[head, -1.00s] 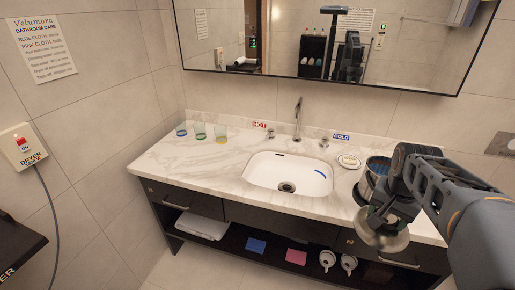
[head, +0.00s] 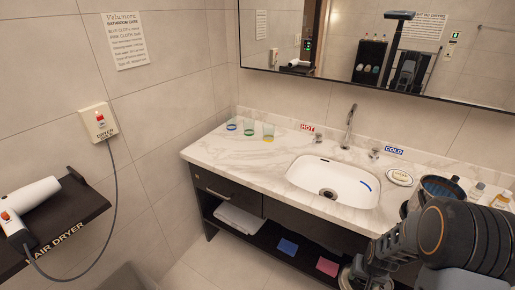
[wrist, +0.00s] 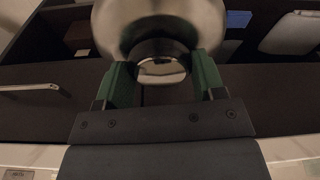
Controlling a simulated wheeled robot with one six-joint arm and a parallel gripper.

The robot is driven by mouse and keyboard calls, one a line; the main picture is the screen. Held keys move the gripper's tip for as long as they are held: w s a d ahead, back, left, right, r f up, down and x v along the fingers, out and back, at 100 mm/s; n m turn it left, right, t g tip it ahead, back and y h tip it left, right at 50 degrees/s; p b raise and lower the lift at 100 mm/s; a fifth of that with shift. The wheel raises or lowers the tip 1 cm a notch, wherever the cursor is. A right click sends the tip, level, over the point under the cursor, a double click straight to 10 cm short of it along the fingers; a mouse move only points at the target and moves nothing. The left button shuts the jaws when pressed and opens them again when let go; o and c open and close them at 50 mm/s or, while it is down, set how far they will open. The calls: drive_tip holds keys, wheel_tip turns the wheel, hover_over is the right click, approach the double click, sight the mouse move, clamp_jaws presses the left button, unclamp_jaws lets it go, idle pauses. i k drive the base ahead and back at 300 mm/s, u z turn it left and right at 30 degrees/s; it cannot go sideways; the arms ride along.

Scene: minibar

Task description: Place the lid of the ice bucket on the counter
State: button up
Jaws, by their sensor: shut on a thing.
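The ice bucket (head: 441,185) stands on the right part of the marble counter (head: 262,166), partly hidden behind my arm; its top looks open. My gripper (head: 368,268) is low at the bottom right of the head view, in front of the counter's cabinet. It is shut on the knob of the round metal lid (head: 349,277). In the wrist view the shiny lid (wrist: 112,25) sits beyond my green-sided fingers (wrist: 160,78), with its knob between them. The lid is off the bucket and apart from the counter top.
The sink (head: 332,181) takes up the middle of the counter. Several glasses (head: 249,127) stand at the left end, with clear marble in front of them. A soap dish (head: 400,178) and small bottles (head: 476,191) are at the right. A hair dryer (head: 30,196) lies on a left shelf.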

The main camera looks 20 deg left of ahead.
sight(223, 146)
drive_tip(key=k, duration=0.45)
drive_tip(key=u, duration=0.9)
drive_tip(key=i, duration=0.8)
drive_tip(key=u, duration=0.6)
